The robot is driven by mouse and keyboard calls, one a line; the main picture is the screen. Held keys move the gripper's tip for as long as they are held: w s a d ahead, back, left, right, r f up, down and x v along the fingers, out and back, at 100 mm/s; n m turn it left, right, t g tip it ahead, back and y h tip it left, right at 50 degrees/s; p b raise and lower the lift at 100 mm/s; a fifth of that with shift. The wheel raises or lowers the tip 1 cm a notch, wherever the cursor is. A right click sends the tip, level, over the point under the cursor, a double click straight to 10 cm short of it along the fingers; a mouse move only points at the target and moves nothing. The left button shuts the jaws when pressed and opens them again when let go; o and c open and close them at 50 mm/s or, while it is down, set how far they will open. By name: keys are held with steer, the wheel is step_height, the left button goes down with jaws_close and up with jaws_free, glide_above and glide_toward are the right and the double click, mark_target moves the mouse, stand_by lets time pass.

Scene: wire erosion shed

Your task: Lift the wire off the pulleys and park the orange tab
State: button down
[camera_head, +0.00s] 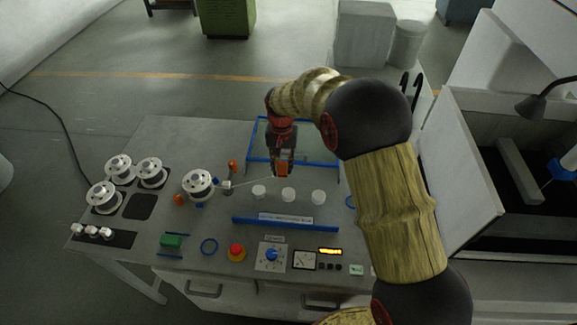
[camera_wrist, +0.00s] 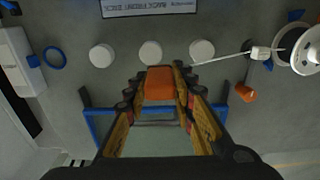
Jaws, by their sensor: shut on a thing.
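My gripper (camera_head: 283,174) is shut on the orange tab (camera_wrist: 160,84), which sits between the fingertips in the wrist view. A thin pale wire (camera_head: 255,181) runs from the tab to a small white guide (camera_head: 227,185) beside a white spool (camera_head: 198,184). Three white round pulleys (camera_wrist: 150,52) stand in a row on the bench, in front of the tab in the head view. In the wrist view the wire (camera_wrist: 222,58) passes close to the pulley nearest the spool; I cannot tell whether it touches. The tab's height above the bench is unclear.
A blue-framed clear panel (camera_head: 260,137) lies behind the pulleys. A blue bar (camera_head: 240,221) with a label plate lies in front of them. An orange peg (camera_head: 232,165) stands near the spool. Several more spools (camera_head: 103,196) stand at left. A red button (camera_head: 236,251) and dials line the front.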

steer(key=w+a+p, duration=0.1)
steer(key=w+a, duration=0.1)
steer(key=a, duration=0.9)
steer(key=shift+w+a, duration=0.15)
stand_by(0.3)
steer(key=s+a, duration=1.6)
steer(key=s, duration=0.4)
steer(key=shift+s, duration=0.4)
stand_by(0.5)
